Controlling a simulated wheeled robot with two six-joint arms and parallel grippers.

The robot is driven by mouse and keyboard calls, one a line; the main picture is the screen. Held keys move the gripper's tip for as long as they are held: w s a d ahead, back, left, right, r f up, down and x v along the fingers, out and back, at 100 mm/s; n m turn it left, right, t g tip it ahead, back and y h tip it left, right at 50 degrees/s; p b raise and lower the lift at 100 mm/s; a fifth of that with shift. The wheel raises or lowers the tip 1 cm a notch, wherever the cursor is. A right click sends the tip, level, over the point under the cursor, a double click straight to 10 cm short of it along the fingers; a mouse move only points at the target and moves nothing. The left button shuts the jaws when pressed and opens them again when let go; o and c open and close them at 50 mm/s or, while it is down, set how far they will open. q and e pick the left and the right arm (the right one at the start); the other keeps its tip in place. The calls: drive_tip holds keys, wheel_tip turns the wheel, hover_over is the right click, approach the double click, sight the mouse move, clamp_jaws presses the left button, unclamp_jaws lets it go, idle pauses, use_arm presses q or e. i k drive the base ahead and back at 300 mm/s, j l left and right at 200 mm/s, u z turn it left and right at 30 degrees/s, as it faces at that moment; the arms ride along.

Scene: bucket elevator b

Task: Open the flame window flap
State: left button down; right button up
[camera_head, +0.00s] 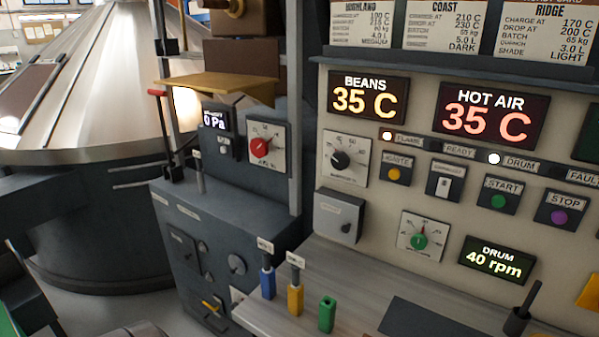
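No part clearly labelled as the flame window flap can be made out. A dark square plate (183,245) with a small round piece beside it sits on the front of the low grey cabinet (205,214), left of centre. A grey box-like cover (338,216) with a small label is on the cream control panel, and it looks shut. I cannot tell which of these is the flap. Neither of my grippers can be made out in view.
A grey ledge (258,313) holds blue (267,284), yellow (295,299) and green (327,315) handles. A round knob (236,264) is on the cabinet front. A red-tipped lever (158,93) and post (295,110) rise above it. A large metal cone (95,85) stands left.

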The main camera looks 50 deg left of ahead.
sight(237, 265)
drive_tip(key=k+u, duration=0.1)
drive_tip(key=u, duration=1.85)
